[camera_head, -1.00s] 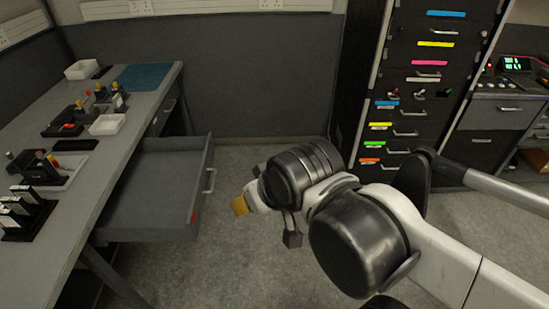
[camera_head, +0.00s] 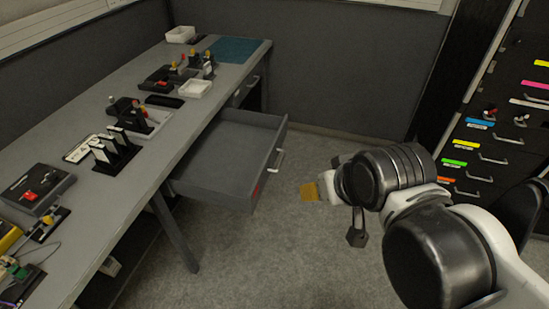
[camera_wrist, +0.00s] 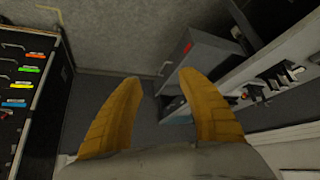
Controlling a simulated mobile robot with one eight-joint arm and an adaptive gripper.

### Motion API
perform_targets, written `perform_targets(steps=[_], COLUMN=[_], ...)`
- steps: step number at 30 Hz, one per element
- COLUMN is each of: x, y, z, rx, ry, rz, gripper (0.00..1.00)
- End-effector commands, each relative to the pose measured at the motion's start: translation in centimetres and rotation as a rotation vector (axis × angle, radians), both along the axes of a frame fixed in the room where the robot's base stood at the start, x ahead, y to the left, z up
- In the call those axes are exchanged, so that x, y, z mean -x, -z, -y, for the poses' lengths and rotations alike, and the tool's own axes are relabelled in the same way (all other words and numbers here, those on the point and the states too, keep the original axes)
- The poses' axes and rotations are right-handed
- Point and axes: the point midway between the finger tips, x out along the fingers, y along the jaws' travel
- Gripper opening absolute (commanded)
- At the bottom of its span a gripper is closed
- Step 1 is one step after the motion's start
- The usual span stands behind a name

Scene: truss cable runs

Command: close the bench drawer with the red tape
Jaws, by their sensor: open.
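The bench drawer (camera_head: 222,168) is pulled far out from under the grey bench on its right side. Its front has a pale bar handle (camera_head: 278,160) and a small red tape mark (camera_head: 257,191) near the closer end. In the wrist view the drawer (camera_wrist: 213,62) shows beyond my right finger, with the red tape (camera_wrist: 187,47) at its top corner. My gripper (camera_head: 309,191) has yellow fingers and is to the right of the drawer front, apart from it. In the wrist view my gripper (camera_wrist: 160,92) is open, with nothing between the fingers.
The grey bench (camera_head: 150,175) carries small racks, a white tray (camera_head: 195,88) and a teal mat (camera_head: 237,50). A dark cabinet (camera_head: 495,140) with coloured labels stands at the right. Open floor (camera_head: 310,245) lies between the drawer and my arm.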

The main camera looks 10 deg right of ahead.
Motion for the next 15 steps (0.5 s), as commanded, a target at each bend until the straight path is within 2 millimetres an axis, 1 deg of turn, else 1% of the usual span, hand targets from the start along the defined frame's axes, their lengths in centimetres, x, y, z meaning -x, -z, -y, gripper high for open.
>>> perform_targets(steps=[1, 2, 3, 4, 7, 10, 14, 15], x=[-0.1, -0.2, -0.4, -0.7, -2.4, -5.1, -9.0, -10.1], y=[0.0, 0.0, -0.1, -0.2, -0.3, 0.0, 1.3, 2.0], z=[0.0, 0.0, 0.0, -0.1, -0.2, -0.4, -0.6, -0.6], rx=[-0.002, -0.008, -0.021, -0.037, -0.124, -0.252, -0.429, -0.478], ry=[0.003, 0.010, 0.024, 0.043, 0.147, 0.311, 0.555, 0.631], rz=[-0.001, -0.003, -0.007, -0.012, -0.043, -0.091, -0.167, -0.192], gripper=[0.30, 0.21, 0.09, 0.00, 0.00, 0.00, 0.00, 0.00])
